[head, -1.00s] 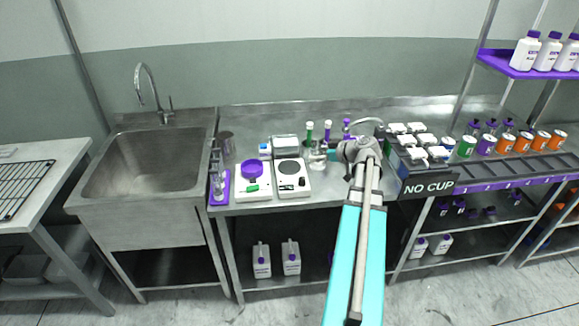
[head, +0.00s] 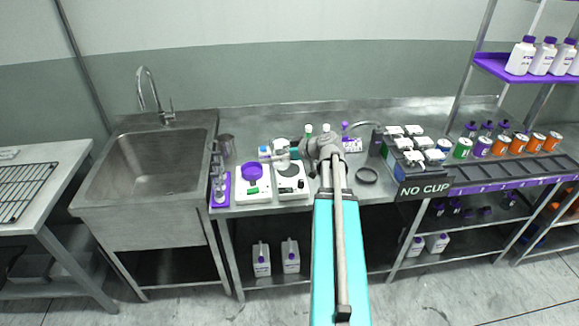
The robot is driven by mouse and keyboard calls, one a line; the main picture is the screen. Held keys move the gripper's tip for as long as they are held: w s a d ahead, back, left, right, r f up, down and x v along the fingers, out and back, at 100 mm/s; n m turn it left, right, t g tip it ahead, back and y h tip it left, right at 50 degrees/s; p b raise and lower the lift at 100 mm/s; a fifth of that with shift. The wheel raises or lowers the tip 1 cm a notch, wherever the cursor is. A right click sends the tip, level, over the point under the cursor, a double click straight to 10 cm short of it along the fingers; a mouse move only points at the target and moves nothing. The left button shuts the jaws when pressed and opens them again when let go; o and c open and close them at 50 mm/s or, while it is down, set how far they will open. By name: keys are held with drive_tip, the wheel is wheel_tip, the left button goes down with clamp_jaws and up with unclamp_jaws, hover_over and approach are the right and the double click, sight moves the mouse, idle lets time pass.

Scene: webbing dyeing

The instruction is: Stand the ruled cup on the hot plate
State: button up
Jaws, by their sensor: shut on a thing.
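My gripper (head: 284,154) is at the end of my arm, which reaches over the bench from the right. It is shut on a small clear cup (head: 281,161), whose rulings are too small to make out. The hot plate (head: 292,194), a white unit with a dark round top, stands on the bench. The cup and gripper are over its back part and partly hide the dark top. I cannot tell whether the cup touches it or hangs just above.
A white unit with a purple disc (head: 252,171) stands close to the left. A purple rack (head: 219,190) of glassware and a metal beaker (head: 226,145) are farther left. A dark ring (head: 366,175) lies right of my arm. White-topped containers stand near the NO CUP sign (head: 424,189).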

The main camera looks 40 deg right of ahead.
drive_tip(key=shift+w+a+r, duration=0.2)
drive_tip(key=shift+w+a, duration=0.05)
drive_tip(key=shift+a, duration=0.35)
drive_tip(key=shift+w+a+r, duration=0.2)
drive_tip(key=shift+w+a, duration=0.05)
drive_tip(key=shift+a, duration=0.35)
drive_tip(key=w+d+f+b, duration=0.4)
drive_tip(key=w+d, duration=0.1)
drive_tip(key=d, duration=0.3)
drive_tip(key=b, duration=0.5)
hover_over(289, 169)
drive_tip(key=shift+s+a+f, duration=0.1)
drive_tip(key=shift+a+f, duration=0.1)
drive_tip(key=shift+f, duration=1.1)
drive_tip(key=shift+s+a+f, duration=0.1)
drive_tip(key=shift+a+f, duration=0.1)
drive_tip(key=shift+f, duration=1.05)
drive_tip(key=shift+w+d+f+b, duration=0.25)
drive_tip(key=shift+d+f+b, duration=0.2)
drive_tip(key=shift+f, duration=0.2)
drive_tip(key=shift+a+f+b, duration=0.1)
drive_tip(key=shift+f+b, duration=1.25)
drive_tip(key=shift+b, duration=0.05)
